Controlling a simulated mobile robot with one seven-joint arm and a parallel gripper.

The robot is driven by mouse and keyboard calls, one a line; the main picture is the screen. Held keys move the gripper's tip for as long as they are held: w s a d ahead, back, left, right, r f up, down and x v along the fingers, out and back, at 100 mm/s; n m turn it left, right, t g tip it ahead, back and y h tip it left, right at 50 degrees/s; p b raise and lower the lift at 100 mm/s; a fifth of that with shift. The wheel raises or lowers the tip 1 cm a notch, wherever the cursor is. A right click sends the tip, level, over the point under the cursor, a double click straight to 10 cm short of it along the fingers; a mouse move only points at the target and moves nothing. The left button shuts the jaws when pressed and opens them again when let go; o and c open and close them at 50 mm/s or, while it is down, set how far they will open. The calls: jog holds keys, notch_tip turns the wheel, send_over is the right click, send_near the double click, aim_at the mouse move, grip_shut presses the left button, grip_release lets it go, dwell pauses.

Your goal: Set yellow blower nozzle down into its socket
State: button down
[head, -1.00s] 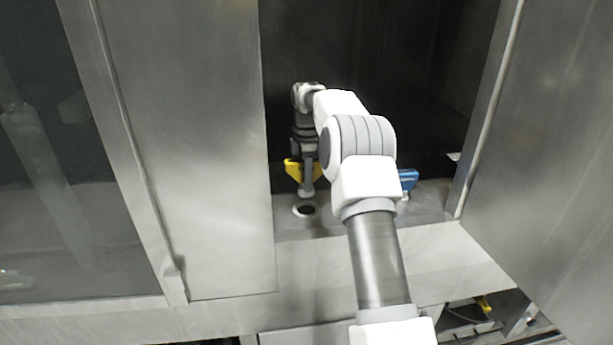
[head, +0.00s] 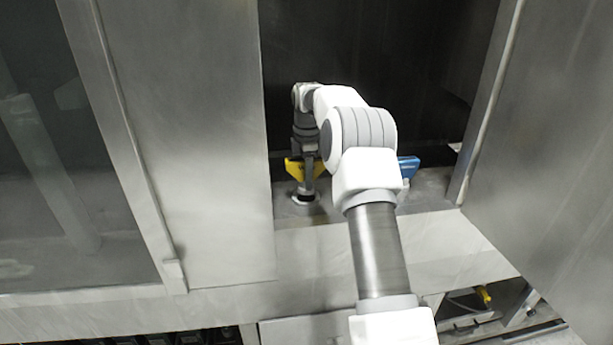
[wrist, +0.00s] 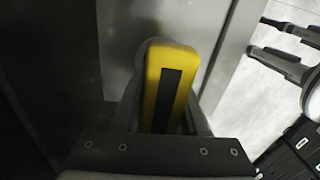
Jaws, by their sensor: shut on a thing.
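The yellow blower nozzle (head: 293,167) is held in my gripper (head: 306,178), which points down over the metal ledge inside the opening. In the wrist view the yellow nozzle (wrist: 168,88), with a dark strip along its top, lies between the jaws of my gripper (wrist: 165,120). The socket (head: 303,197) is a round hole with a pale rim in the ledge. The nozzle's lower end is at or just above the hole; I cannot tell whether it has entered. My gripper and the nozzle hide part of the socket.
A blue nozzle-like part (head: 408,166) stands on the same ledge to the right, partly behind my arm. Metal panels flank the opening on the left (head: 215,150) and right (head: 545,150). The ledge (head: 340,212) ends at a front edge.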

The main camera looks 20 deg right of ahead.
jog(key=shift+f+b, duration=0.7)
jog(key=shift+f, duration=0.75)
jog(key=shift+c, duration=1.7)
grip_release()
jog(key=shift+r, duration=0.1)
notch_tip(320, 180, up, 17)
jog(key=p, duration=0.2)
jog(key=shift+r+p, duration=0.15)
jog(key=shift+p, duration=0.15)
jog(key=shift+s, duration=0.1)
